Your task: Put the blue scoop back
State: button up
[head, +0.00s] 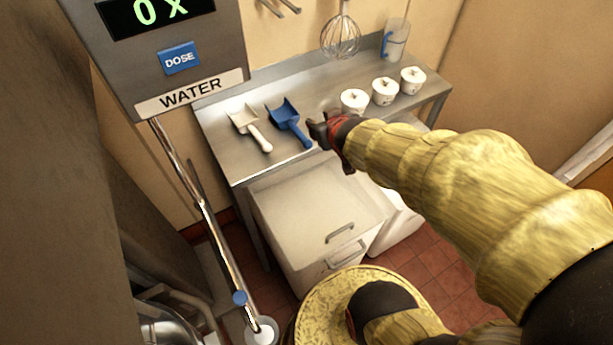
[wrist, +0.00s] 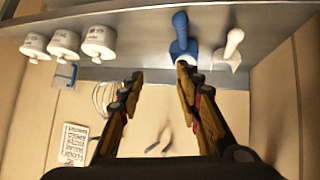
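The blue scoop (head: 287,117) lies on the steel table beside a white scoop (head: 247,123), its handle pointing toward the front edge. My gripper (head: 322,137) is just right of the blue scoop's handle, with a dark red and black finger visible. In the wrist view the blue scoop (wrist: 180,30) shows beyond my right fingertip, and the white scoop (wrist: 230,48) is further right. My gripper (wrist: 158,72) is open there, with nothing between its fingers. I cannot tell whether a finger touches the blue scoop.
Several white cups (head: 354,100) stand on the steel table (head: 232,160) right of the scoops. A jug (head: 397,40) and whisk (head: 341,38) are behind. A lidded white bin (head: 310,215) stands below the front edge. A water dispenser (head: 165,50) is at left.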

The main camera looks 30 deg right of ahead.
jog(key=s+a+r+g+y, duration=0.1)
jog(key=s+a+r+g, duration=0.1)
jog(key=s+a, duration=0.5)
jog(key=s+a+r+n+g+y, duration=0.1)
jog(key=s+a+r+g+y, duration=0.1)
jog(key=s+a+r, duration=0.3)
jog(key=s+a, duration=0.3)
jog(key=s, duration=0.2)
jog(key=shift+d, duration=0.1)
